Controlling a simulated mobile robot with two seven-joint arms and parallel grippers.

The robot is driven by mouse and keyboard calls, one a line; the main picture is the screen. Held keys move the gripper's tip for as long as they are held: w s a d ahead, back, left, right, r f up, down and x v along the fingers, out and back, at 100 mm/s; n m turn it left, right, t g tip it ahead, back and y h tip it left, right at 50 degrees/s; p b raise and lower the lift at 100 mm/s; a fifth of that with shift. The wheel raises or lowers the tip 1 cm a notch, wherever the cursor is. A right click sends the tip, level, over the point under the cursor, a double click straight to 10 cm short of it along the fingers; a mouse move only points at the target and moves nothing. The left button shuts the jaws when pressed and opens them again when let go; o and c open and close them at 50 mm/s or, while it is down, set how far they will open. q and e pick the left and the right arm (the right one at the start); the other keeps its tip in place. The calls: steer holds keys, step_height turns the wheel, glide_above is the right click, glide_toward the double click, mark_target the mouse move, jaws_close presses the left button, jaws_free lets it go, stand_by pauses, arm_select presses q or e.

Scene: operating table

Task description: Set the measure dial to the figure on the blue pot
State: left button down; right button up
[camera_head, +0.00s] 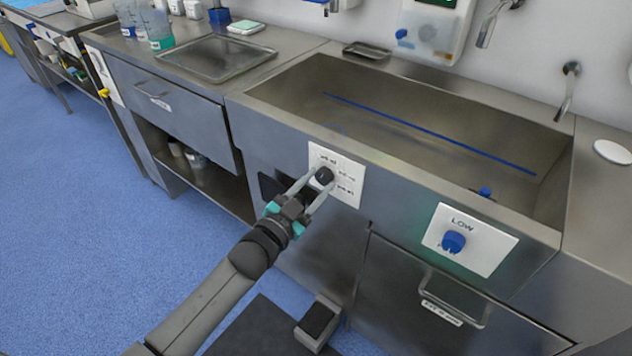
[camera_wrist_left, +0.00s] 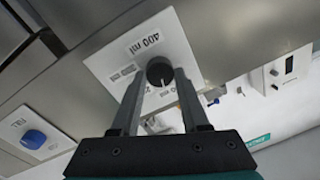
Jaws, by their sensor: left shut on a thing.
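The measure dial is a small black knob (camera_head: 324,175) on a white label plate (camera_head: 347,190) on the front of the steel sink unit. My left gripper (camera_head: 316,182) is shut on the dial, with a finger on either side. In the left wrist view the dial (camera_wrist_left: 160,72) sits between the fingertips (camera_wrist_left: 158,82), and a white pointer line shows on its face. The plate there (camera_wrist_left: 106,62) reads "400 ml" in large print; its other marks are too small or hidden to read. A blue pot (camera_head: 219,16) stands at the back of the left counter; no figure on it is readable.
A blue knob (camera_head: 453,242) on a white plate marked "LOW" is right of the dial. The open sink basin (camera_head: 420,125) lies above it. Beakers (camera_head: 157,30) and a steel tray (camera_head: 212,58) are on the left counter. Blue floor (camera_head: 90,220) is clear at left.

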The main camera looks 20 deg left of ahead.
arm_select(q)
steer(key=m, duration=0.4)
steer(key=shift+m, duration=0.4)
steer(key=m, duration=0.4)
steer(key=shift+m+h, duration=0.4)
steer(key=shift+c, duration=2)
jaws_free()
steer(key=shift+a+f, duration=0.1)
